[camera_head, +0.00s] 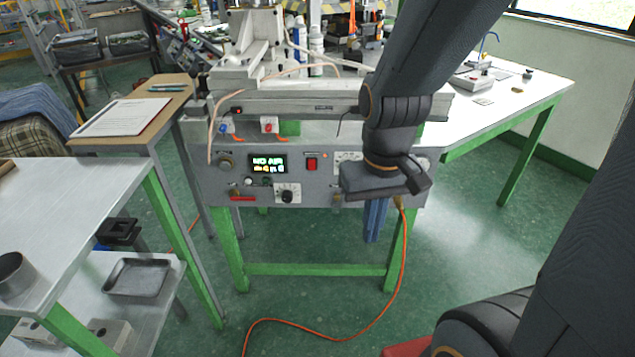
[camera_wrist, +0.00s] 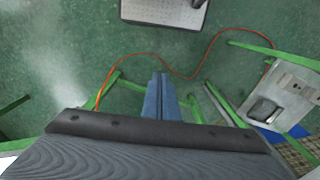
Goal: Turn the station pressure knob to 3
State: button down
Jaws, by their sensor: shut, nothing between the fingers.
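The grey wax injection station (camera_head: 325,187) stands ahead on green legs. Its front panel has a black knob on a white dial (camera_head: 288,194), low in the middle. A second white dial (camera_head: 347,157) is partly hidden behind my wrist. A round knob (camera_head: 227,162) sits at the panel's left. I cannot tell which is the pressure knob, and the dial numbers are too small to read. My gripper (camera_head: 372,238) points down in front of the panel's right part, apart from the knobs. Its blue fingers (camera_wrist: 160,78) are together and empty.
A lit display (camera_head: 268,163) and a red switch (camera_head: 311,164) are on the panel. An orange hose (camera_head: 398,270) hangs from the right side to the floor. A metal table (camera_head: 75,215) stands at left, a white table (camera_head: 500,105) at right. The floor ahead is open.

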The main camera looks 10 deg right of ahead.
aim_at(287, 196)
jog(key=z, duration=2.35)
jog(key=k, duration=1.2)
jog(key=u, duration=1.9)
